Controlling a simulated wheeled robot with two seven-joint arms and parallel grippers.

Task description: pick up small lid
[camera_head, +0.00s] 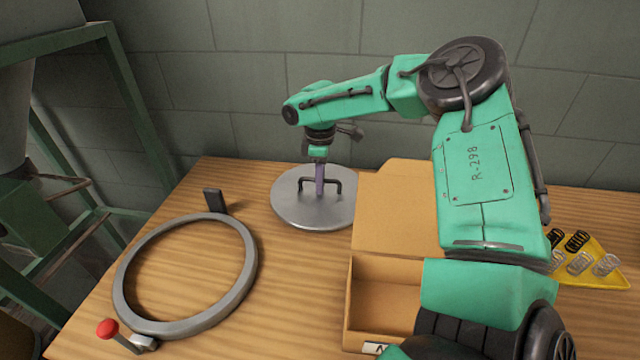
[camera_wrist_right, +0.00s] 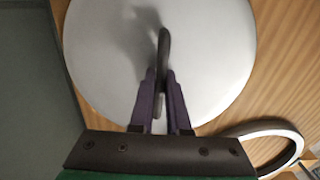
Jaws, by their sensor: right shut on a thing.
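The small lid (camera_head: 297,208) is a round grey metal disc with a dark bar handle (camera_head: 335,183). It is at the back of the wooden table, and I cannot tell whether it rests on the table or is slightly raised. My right gripper (camera_head: 320,190) points down over the middle of the lid, its purple fingers at the handle. In the right wrist view the lid (camera_wrist_right: 215,70) fills the middle, and the right gripper (camera_wrist_right: 160,108) is shut on the handle (camera_wrist_right: 162,60). My left gripper is not in view.
A grey ring clamp (camera_head: 250,262) with a red-knobbed lever (camera_head: 107,328) lies at the front left. An open cardboard box (camera_head: 385,300) stands right of the lid, under my right arm. A yellow tray (camera_head: 600,272) with several small springs is far right. A wall is behind.

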